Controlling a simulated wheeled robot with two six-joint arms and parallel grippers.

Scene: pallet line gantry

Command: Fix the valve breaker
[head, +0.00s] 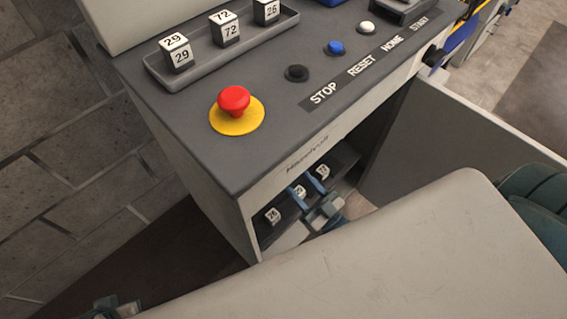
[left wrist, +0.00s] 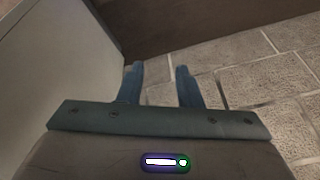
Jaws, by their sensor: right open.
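Inside the open cabinet below the panel, a row of small numbered breakers shows in the head view. The left one (head: 272,216) reads 26, the middle one (head: 300,191) seems to read 29, and the right one (head: 323,171) seems to read 72. My right gripper (head: 307,184) is open at this row, its blue fingers on either side of the middle breaker; I cannot tell whether they touch it. My pale arm hides the cabinet's lower part. My left gripper (left wrist: 159,75) is open and empty above the floor in the left wrist view.
On the panel top, a grey tray (head: 206,73) holds blocks marked 29 (head: 179,53), 72 (head: 226,27) and 26 (head: 266,10). A red stop button (head: 233,102) and labelled buttons sit in front. The cabinet door (head: 440,140) stands open at right. Floor is clear at left.

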